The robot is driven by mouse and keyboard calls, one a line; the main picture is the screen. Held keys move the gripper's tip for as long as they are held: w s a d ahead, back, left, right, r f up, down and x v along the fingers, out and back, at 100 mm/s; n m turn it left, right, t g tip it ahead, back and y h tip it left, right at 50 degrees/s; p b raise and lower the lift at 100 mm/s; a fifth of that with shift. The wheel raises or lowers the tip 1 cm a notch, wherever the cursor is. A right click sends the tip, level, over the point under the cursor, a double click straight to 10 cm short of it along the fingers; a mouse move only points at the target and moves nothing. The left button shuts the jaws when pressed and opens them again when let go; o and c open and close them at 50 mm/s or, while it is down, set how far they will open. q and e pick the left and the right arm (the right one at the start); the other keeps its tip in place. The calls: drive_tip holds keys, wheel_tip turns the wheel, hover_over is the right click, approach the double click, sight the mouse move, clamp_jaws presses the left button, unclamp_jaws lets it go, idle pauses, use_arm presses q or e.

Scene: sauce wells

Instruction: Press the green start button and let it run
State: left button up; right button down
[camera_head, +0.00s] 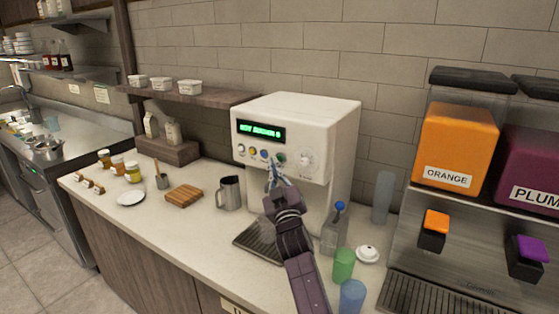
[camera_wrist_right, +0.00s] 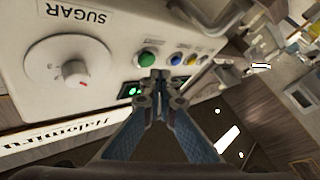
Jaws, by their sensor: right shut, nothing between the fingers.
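The green start button (camera_head: 280,159) is on the front panel of a white drink machine (camera_head: 330,112), at the right end of a row of coloured buttons, under a lit green display (camera_head: 261,132) whose text is hard to read. The green button also shows in the right wrist view (camera_wrist_right: 146,59), beside a sugar dial (camera_wrist_right: 70,72). My right gripper (camera_head: 273,168) is shut and empty, its fingertips close to the panel just below and left of the green button. In the wrist view its tips (camera_wrist_right: 159,74) are very near the button. I cannot tell whether they touch. My left gripper is not in view.
A metal pitcher (camera_head: 229,194) stands left of the machine, near a wooden board (camera_head: 184,196). A clear blue-capped bottle (camera_head: 336,230), a green cup (camera_head: 344,264) and a blue cup (camera_head: 352,297) stand close to the right of my arm. Juice dispensers (camera_head: 455,140) stand farther right.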

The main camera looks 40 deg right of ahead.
idle(0.8)
drive_tip(key=shift+w+d, duration=0.2)
drive_tip(key=shift+d, duration=0.2)
drive_tip(key=shift+w+d, duration=0.15)
drive_tip(key=shift+d, duration=0.3)
idle(0.6)
drive_tip(key=shift+a, duration=0.15)
drive_tip(key=shift+s+a, duration=0.35)
drive_tip(key=shift+a, duration=0.35)
drive_tip(key=shift+s+a, duration=0.3)
drive_tip(key=shift+a, duration=0.45)
drive_tip(key=shift+s+a, duration=0.35)
drive_tip(key=shift+a, duration=0.45)
drive_tip(key=shift+s+a, duration=0.3)
drive_tip(key=shift+a, duration=0.45)
